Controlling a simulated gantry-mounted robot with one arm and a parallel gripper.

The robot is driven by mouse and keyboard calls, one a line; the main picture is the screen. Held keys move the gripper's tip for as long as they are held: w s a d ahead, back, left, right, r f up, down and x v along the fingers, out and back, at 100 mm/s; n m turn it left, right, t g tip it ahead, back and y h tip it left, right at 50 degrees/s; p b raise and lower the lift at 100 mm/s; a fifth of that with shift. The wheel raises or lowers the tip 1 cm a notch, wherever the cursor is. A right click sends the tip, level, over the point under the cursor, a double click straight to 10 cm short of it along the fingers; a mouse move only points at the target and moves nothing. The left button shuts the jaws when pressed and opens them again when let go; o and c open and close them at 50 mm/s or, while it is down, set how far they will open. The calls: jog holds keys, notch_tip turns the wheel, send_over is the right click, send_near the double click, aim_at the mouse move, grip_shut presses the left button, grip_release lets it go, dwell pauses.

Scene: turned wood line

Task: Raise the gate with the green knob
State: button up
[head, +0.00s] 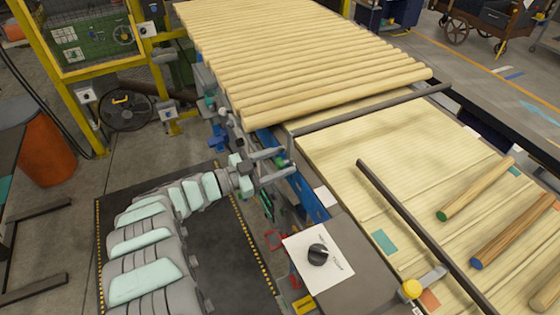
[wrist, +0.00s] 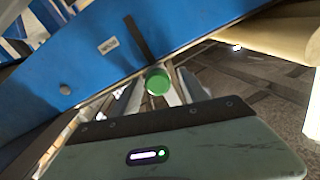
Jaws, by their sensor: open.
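The green knob (wrist: 157,81) shows in the wrist view between the two fingers of my gripper (wrist: 155,92). Whether a finger touches it I cannot tell. Behind it is a blue panel (wrist: 85,75) with a dark upright slot and a small label. In the head view my gripper (head: 286,163) is open at the left edge of the wooden table, and the green knob there is mostly hidden by the fingers. A dark gate bar (head: 372,111) crosses the table just beyond my gripper, in front of the row of round poles (head: 300,60).
A second dark bar (head: 415,222) runs across the table nearer by, with a yellow knob (head: 411,289) beside it. Two loose dowels with a green end (head: 475,190) and a blue end (head: 515,232) lie past it.

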jog(key=shift+a, duration=0.1)
jog(key=p+v, duration=0.1)
jog(key=v, duration=0.9)
jog(key=shift+s+a, duration=0.2)
jog(key=shift+a, duration=0.05)
jog(key=shift+r, duration=0.1)
